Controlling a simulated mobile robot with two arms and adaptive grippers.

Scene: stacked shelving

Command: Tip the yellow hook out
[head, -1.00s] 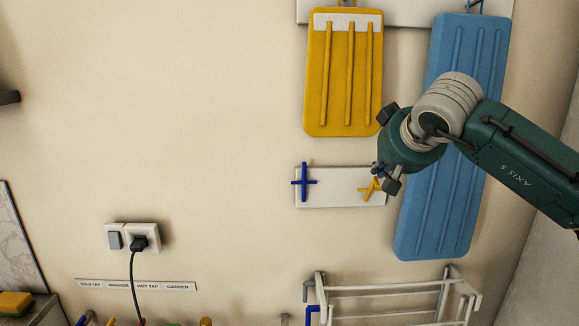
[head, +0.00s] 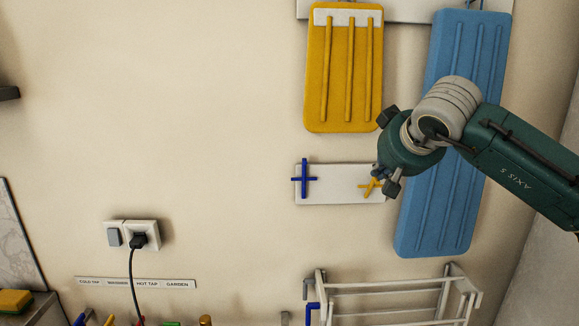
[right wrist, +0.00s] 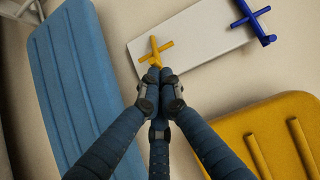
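The yellow hook (head: 371,187) is a small cross shape at the right end of a white plate (head: 340,197) on the wall. It sits tilted, while the blue hook (head: 304,180) at the plate's left end stands upright. The hook also shows in the right wrist view (right wrist: 156,48). My right gripper (right wrist: 160,74) has its fingers drawn together on the hook's near end; their tips hide that end. In the head view my right gripper (head: 383,180) is at the plate's right end. My left gripper is not in view.
A yellow ribbed board (head: 343,100) hangs just above the plate. A blue ribbed board (head: 440,215) hangs beside and behind my right arm. A white rack (head: 390,295) is below. A socket with a plug (head: 138,240) is at left. The wall between is bare.

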